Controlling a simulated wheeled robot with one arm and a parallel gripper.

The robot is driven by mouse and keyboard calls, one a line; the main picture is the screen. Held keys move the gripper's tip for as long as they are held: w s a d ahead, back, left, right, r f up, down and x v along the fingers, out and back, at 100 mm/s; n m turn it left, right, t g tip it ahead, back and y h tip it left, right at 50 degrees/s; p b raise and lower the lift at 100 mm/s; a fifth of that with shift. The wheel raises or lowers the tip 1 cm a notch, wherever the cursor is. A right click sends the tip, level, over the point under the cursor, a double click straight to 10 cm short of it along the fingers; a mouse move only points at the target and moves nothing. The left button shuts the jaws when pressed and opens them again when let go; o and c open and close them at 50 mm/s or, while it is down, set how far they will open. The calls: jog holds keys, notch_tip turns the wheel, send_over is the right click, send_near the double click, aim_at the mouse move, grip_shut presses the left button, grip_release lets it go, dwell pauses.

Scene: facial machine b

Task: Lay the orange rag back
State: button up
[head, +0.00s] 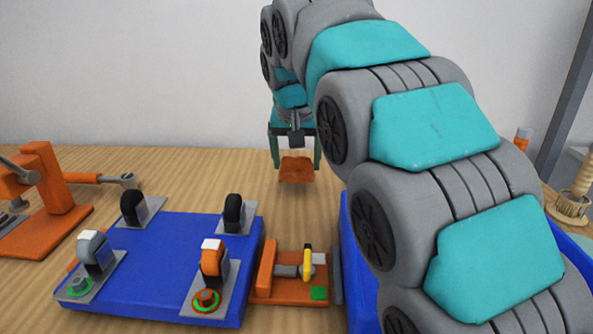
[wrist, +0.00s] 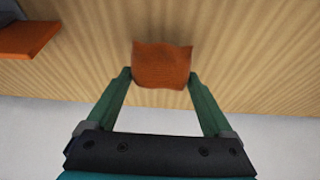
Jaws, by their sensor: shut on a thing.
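The orange rag (head: 296,169) is between the fingertips of my gripper (head: 297,163), beyond the blue platform in the head view. In the wrist view the rag (wrist: 162,66) is a small, slightly wavy orange square, and the green fingers of my gripper (wrist: 160,80) touch its left and right edges. The gripper is shut on it. The wooden table top shows around the rag; I cannot tell whether the rag touches it.
A blue platform (head: 165,262) with several upright clamps stands at the front left. An orange fixture with a yellow lever (head: 308,262) is beside it. A blue bin (head: 357,262) is partly hidden by my arm. An orange machine (head: 45,190) stands at far left. Bare table (head: 200,172) lies behind the platform.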

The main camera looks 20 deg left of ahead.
aim_at(296, 165)
jog(key=shift+f+b, duration=0.5)
jog(key=shift+f, duration=0.9)
jog(key=shift+f, duration=0.25)
jog(key=o, duration=1.1)
jog(key=shift+c, duration=0.2)
jog(key=v, duration=0.4)
jog(key=b+v, duration=0.1)
jog(key=v, duration=0.2)
jog(key=shift+a+r, duration=0.1)
jog(key=shift+a, duration=0.15)
jog(key=shift+s+d+r, duration=0.1)
jog(key=shift+s+r, duration=0.2)
jog(key=shift+r, duration=0.05)
